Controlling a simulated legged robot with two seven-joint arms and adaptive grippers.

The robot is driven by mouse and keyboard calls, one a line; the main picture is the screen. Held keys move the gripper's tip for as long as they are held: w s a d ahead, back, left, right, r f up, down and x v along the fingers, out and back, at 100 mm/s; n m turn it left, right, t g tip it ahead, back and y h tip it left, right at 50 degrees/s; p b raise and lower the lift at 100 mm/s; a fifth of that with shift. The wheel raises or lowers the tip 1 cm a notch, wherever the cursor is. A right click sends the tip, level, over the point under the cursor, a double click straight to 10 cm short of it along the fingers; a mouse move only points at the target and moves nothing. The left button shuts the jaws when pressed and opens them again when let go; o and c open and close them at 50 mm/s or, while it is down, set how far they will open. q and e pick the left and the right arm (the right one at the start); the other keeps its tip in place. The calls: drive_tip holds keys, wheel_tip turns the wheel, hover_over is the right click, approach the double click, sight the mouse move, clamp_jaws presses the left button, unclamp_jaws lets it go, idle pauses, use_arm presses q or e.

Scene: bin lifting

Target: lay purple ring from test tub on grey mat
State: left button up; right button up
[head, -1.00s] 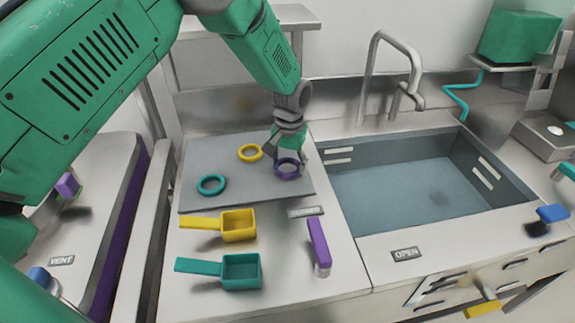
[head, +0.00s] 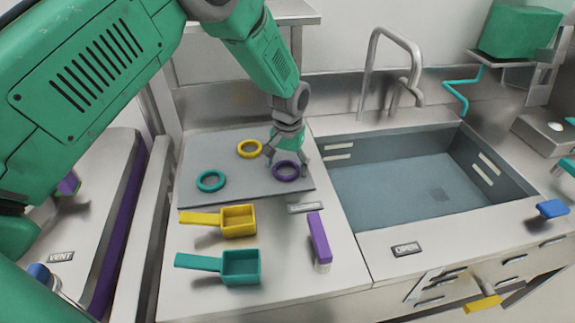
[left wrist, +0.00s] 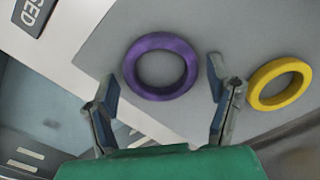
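The purple ring (head: 286,171) lies flat on the grey mat (head: 228,190), near the mat's right edge. My left gripper (head: 287,162) is just above and behind the ring in the head view. In the left wrist view the purple ring (left wrist: 161,66) lies beyond the fingertips, and the fingers (left wrist: 160,90) are spread wide with nothing between them. A teal ring (head: 211,181) and a yellow ring (head: 250,149) also lie on the mat. The tub is a sink-like basin (head: 440,210) at the right, holding bluish water. My right gripper is not seen.
A yellow scoop (head: 238,221) and a teal scoop (head: 240,266) lie in front of the mat. A purple lever (head: 318,238) stands by the basin's left front. A faucet (head: 372,75) rises behind the basin.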

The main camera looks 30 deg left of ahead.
sight(286, 173)
use_arm(q)
drive_tip(key=shift+a, duration=0.25)
drive_tip(key=shift+a+r, duration=0.1)
drive_tip(key=shift+r, duration=0.05)
wheel_tip(286, 173, up, 13)
drive_tip(key=shift+b, duration=0.45)
drive_tip(key=shift+d+f, duration=0.2)
drive_tip(key=shift+d, duration=0.05)
